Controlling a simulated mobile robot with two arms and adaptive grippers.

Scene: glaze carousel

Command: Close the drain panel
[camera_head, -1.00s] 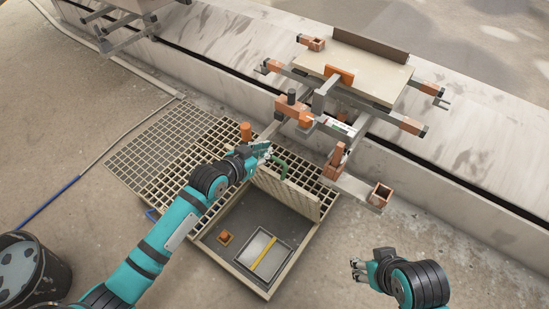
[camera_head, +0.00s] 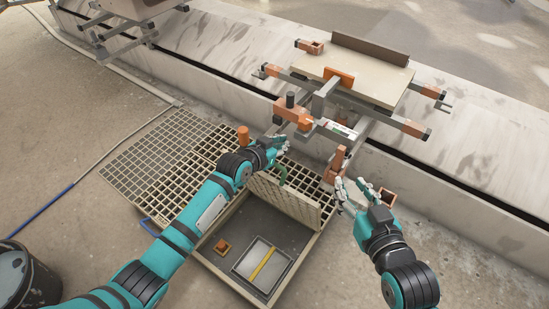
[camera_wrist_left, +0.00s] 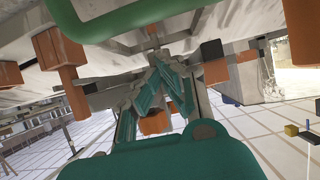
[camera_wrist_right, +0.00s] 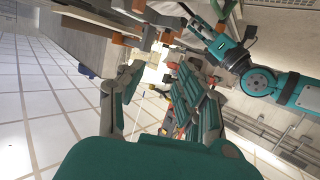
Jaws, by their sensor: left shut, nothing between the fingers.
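The drain panel (camera_head: 292,203) is a slatted lid standing raised at the far side of an open pit (camera_head: 244,245). A green handle (camera_head: 283,174) sits near its upper left edge. A green bar, likely this handle, crosses the top of the left wrist view (camera_wrist_left: 130,18). My left gripper (camera_head: 281,147) is shut and empty just above the handle, and I cannot tell whether it touches. My right gripper (camera_head: 353,190) is open and empty, to the right of the panel. Its spread fingers show in the right wrist view (camera_wrist_right: 155,78).
Floor grating (camera_head: 165,150) lies left of the pit. An orange block (camera_head: 222,247) and a tray with a yellow bar (camera_head: 262,262) lie inside it. A carousel arm with a board (camera_head: 352,75) stands behind. A bucket (camera_head: 25,280) is lower left.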

